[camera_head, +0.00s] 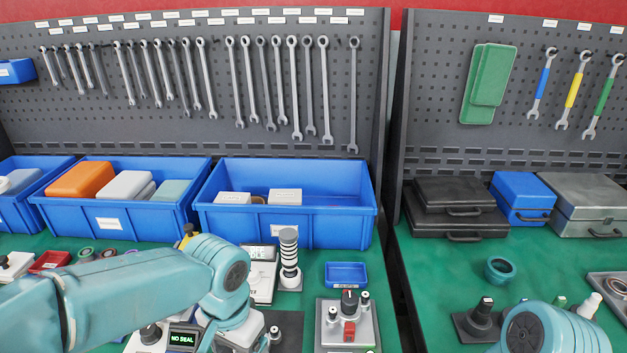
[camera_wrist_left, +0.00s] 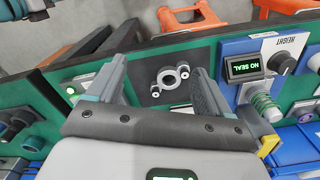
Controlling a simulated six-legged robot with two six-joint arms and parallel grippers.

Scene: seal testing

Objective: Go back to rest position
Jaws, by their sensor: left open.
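My left arm (camera_head: 130,285) reaches in from the left over the green bench in the head view, and its wrist hides part of the bench. The fingers of my left gripper (camera_wrist_left: 162,85) show in the left wrist view, wide apart and empty. Between and beyond them lies a dark plate with a ring-shaped metal fixture (camera_wrist_left: 172,78). A tester display (camera_wrist_left: 248,67) to the right reads "NO SEAL"; it also shows in the head view (camera_head: 183,339) below my left arm. A teal part of my right arm (camera_head: 555,330) shows at the bottom right; its gripper is out of view.
Blue bins (camera_head: 290,225) stand along the bench back, below hanging wrenches. A striped column (camera_head: 289,255), a small blue tray (camera_head: 346,274) and a knobbed box (camera_head: 349,325) stand right of my left wrist. A dark gap (camera_head: 400,300) separates the two benches.

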